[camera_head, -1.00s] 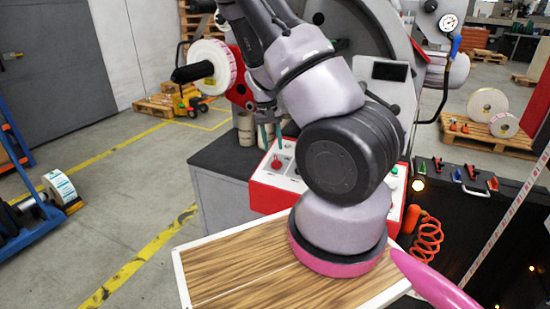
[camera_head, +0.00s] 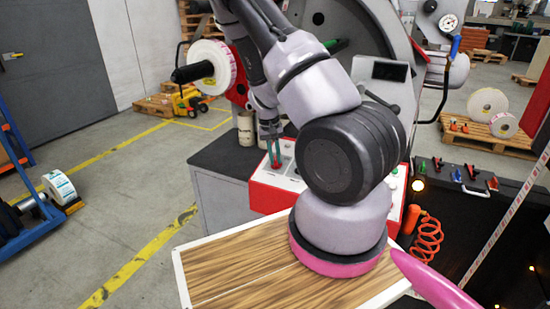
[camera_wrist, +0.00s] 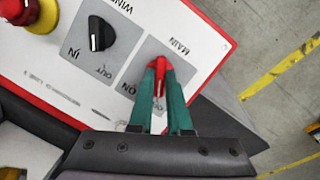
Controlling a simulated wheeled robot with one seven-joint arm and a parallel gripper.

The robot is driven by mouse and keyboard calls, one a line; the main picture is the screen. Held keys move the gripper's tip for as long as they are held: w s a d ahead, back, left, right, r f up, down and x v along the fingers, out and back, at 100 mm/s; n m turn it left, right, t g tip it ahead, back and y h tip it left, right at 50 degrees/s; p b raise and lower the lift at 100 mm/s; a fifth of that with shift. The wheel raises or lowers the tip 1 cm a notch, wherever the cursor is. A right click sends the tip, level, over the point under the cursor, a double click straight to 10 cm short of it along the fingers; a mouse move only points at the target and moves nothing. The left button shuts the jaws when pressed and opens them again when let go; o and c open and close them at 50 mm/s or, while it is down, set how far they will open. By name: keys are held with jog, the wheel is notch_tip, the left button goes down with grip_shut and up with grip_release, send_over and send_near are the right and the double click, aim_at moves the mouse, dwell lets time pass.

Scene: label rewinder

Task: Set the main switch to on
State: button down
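The main switch is a red knob (camera_wrist: 160,66) on a grey plate marked MAIN in the wrist view. The ON mark (camera_wrist: 128,88) shows beside it; the other position mark is mostly hidden. My gripper (camera_wrist: 161,76) has its two teal fingers on either side of the red knob, close together, with the knob filling the gap between the tips. The fingers cover part of the knob, so its exact setting is hard to tell. In the head view my gripper (camera_head: 275,161) reaches down onto the red-edged control panel (camera_head: 266,198).
A black winding selector (camera_wrist: 101,34) with IN and OUT marks sits near the main switch. A red emergency button on a yellow base (camera_wrist: 42,14) is farther left. A wooden-topped table (camera_head: 240,270) stands in front, and a black cart (camera_head: 480,230) at right.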

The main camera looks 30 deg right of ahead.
jog(key=shift+m, duration=0.4)
jog(key=m+y, duration=0.1)
jog(key=m, duration=0.3)
jog(key=shift+d+m+t, duration=0.15)
jog(key=shift+m+t, duration=0.15)
jog(key=shift+t, duration=0.1)
jog(key=m+t, duration=0.1)
jog(key=m, duration=0.5)
jog(key=shift+s+y, duration=0.15)
jog(key=shift+y, duration=0.15)
jog(key=c, duration=0.9)
grip_release()
jog(key=shift+o, duration=0.2)
jog(key=shift+r, duration=0.15)
jog(key=r, duration=0.4)
jog(key=s+r, duration=0.1)
jog(key=r, duration=0.2)
jog(key=shift+r, duration=0.1)
